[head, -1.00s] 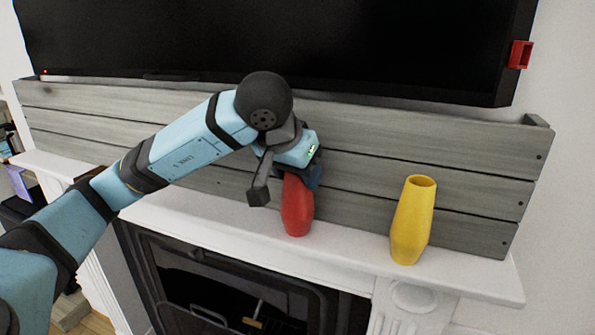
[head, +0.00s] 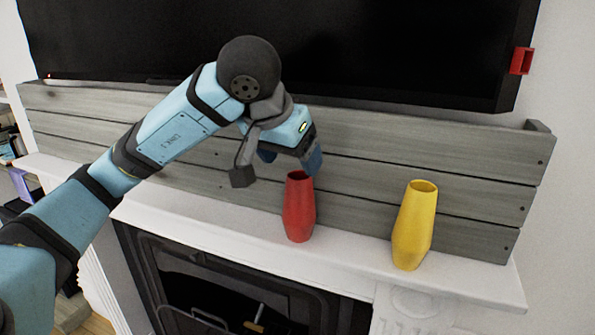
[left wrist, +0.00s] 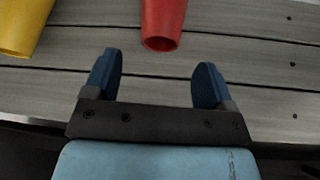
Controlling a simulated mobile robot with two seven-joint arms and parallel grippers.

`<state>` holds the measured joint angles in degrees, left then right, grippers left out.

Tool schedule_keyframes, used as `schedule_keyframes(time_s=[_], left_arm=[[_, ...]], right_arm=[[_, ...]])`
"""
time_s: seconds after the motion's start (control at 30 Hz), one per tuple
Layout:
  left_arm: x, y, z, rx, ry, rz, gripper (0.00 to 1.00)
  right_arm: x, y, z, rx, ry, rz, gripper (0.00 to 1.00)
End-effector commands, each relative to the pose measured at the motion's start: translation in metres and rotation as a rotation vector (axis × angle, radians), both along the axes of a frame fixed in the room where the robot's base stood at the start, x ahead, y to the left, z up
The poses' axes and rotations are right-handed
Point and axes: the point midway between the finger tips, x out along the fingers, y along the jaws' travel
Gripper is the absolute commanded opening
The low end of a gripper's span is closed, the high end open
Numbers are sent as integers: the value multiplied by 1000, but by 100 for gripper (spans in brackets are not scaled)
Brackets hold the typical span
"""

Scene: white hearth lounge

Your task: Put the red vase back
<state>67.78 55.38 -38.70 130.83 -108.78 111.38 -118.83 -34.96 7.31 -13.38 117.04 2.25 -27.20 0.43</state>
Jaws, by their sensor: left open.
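The red vase (head: 299,208) stands upright on the white mantel shelf (head: 225,222), in front of the grey planks. It also shows in the left wrist view (left wrist: 162,22), with its open mouth toward the gripper. My left gripper (head: 290,160) is above the vase mouth, apart from it, open and empty. In the left wrist view its two blue fingers (left wrist: 155,80) are spread, with only planks between them and the vase beyond the tips. My right gripper is in neither view.
A yellow vase (head: 414,226) stands on the mantel to the right of the red one and shows in the left wrist view (left wrist: 22,25). Grey planks (head: 440,165) back the shelf. A black screen (head: 330,50) hangs above. The fireplace opening is below.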

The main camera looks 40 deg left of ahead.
Motion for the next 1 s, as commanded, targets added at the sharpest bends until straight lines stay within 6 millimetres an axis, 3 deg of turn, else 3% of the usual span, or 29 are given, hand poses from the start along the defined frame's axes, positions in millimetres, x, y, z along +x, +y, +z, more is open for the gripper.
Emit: schedule_keyframes(time_s=[0.1,0.3,1.0], left_arm=[[-13,-1,25,-1,-6,-1,78],[-26,-1,48,0,-2,0,78],[-31,-1,53,-1,1,0,78]], right_arm=[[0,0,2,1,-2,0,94],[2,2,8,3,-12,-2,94],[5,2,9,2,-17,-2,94]])
